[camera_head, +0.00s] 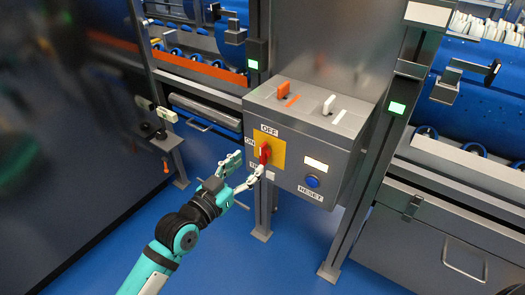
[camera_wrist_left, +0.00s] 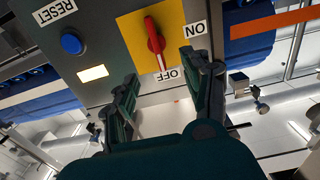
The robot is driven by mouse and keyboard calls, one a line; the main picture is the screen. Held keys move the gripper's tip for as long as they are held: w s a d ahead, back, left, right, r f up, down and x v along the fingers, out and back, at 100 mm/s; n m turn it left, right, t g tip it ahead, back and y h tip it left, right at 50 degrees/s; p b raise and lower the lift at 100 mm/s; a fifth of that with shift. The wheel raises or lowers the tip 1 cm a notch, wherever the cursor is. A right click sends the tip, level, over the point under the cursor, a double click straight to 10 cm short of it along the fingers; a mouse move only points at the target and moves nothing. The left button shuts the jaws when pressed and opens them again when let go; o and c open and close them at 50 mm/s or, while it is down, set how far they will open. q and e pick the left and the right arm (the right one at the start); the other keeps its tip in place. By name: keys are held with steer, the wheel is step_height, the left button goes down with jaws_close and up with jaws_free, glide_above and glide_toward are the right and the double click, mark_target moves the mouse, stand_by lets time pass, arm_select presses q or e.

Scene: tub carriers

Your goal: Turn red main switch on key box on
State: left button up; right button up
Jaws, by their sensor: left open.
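The grey key box (camera_head: 300,135) stands on posts in the middle of the head view. On its front is a yellow plate with the red main switch (camera_head: 265,153). In the left wrist view the red switch (camera_wrist_left: 154,36) shows upside down, its handle lined up toward the OFF label (camera_wrist_left: 168,75). The ON label (camera_wrist_left: 195,30) is to the side. My left gripper (camera_head: 250,163) is open in front of the switch, slightly low and left. In the wrist view its fingers (camera_wrist_left: 160,75) spread to either side of the handle's end, with nothing held. My right gripper is not in view.
A blue button (camera_head: 313,181) with a RESET label sits right of the plate, below a lit white panel (camera_head: 316,164).

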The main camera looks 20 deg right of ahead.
mark_target(260, 153)
arm_select(q)
steer(key=x, duration=0.6)
steer(key=shift+w+d+b, duration=0.15)
steer(key=shift+d+b, duration=0.05)
steer(key=shift+b, duration=0.15)
steer(key=shift+w+d, duration=0.4)
steer(key=shift+d, duration=0.1)
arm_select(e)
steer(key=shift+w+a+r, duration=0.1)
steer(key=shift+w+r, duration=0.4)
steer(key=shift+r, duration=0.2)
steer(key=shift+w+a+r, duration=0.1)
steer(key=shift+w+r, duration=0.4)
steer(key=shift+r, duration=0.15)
arm_select(q)
steer(key=shift+c, duration=0.4)
steer(key=shift+f, duration=0.1)
jaws_close()
